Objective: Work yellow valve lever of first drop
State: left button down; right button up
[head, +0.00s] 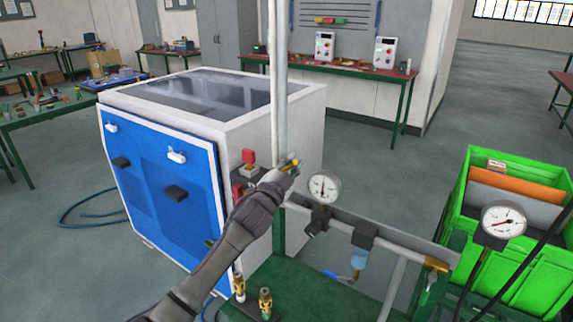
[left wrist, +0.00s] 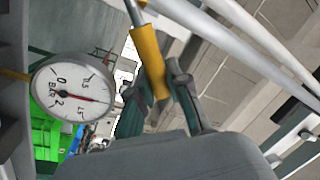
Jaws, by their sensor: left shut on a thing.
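The yellow valve lever (left wrist: 150,58) runs between the two fingers of my left gripper (left wrist: 160,92) in the left wrist view. The fingers are closed around it. In the head view my left gripper (head: 285,172) is at the white vertical pipe (head: 279,90), and only a small yellow part of the lever (head: 295,162) shows beyond it. A round pressure gauge (head: 323,187) sits just right of the gripper. It also shows in the left wrist view (left wrist: 70,96). My right gripper is not in view.
A blue-and-white cabinet (head: 165,185) stands left behind my arm. A second gauge (head: 503,220) and a green crate (head: 545,262) are at the right. Brass fittings (head: 265,303) stand in front.

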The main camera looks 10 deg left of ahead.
pick_arm(q)
notch_tip(320, 180, down, 6)
jog(key=d+m+h+b, duration=0.2)
jog(key=m+b, duration=0.4)
jog(key=m, duration=0.4)
jog(key=shift+s+d+f+h, duration=0.15)
jog(key=shift+s+f+h, duration=0.1)
jog(key=shift+s+h, duration=0.25)
jog(key=shift+f, duration=0.1)
jog(key=c, duration=1.1)
grip_release()
jog(key=v, duration=1.2)
